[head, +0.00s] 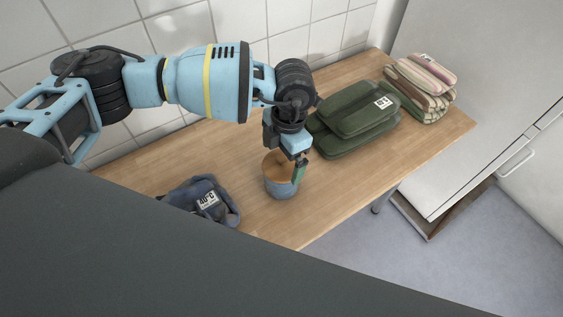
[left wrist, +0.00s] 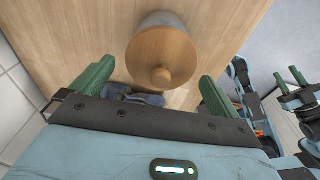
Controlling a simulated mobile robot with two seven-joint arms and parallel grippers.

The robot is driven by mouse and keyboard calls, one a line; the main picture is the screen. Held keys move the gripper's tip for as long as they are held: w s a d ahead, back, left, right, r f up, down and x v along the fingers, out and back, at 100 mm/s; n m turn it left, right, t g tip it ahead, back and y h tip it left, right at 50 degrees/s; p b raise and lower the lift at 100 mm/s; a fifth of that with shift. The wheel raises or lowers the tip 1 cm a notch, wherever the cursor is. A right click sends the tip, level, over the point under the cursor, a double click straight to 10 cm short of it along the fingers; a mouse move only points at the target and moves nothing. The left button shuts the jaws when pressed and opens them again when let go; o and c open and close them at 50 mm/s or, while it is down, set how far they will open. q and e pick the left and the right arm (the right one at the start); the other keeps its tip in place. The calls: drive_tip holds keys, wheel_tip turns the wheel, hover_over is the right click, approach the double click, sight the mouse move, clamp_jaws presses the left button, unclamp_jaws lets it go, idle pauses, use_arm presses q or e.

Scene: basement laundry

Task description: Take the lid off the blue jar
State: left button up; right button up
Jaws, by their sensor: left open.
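The blue jar (head: 281,189) stands upright near the table's front edge, with its round wooden lid (head: 276,164) on top. My left gripper (head: 286,168) points down over the jar, open, with one green finger at the jar's right side in the head view. My right gripper (left wrist: 288,78) shows small at the right of the left wrist view, away from the jar.
A dark blue folded cloth with a white label (head: 205,203) lies left of the jar. Folded green cloths (head: 355,118) and striped folded cloths (head: 423,82) lie behind to the right. A tiled wall (head: 235,25) backs the wooden table (head: 400,155). The tabletop right of the jar is clear.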

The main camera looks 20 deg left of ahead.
use_arm(q)
drive_tip(key=shift+f, duration=0.45)
use_arm(e)
drive_tip(key=shift+w, duration=0.15)
use_arm(q)
drive_tip(key=c, duration=0.7)
drive_tip(key=shift+c, duration=0.7)
use_arm(e)
drive_tip(key=shift+s+f, duration=0.1)
drive_tip(key=shift+s, duration=0.35)
use_arm(q)
drive_tip(key=shift+r, duration=0.1)
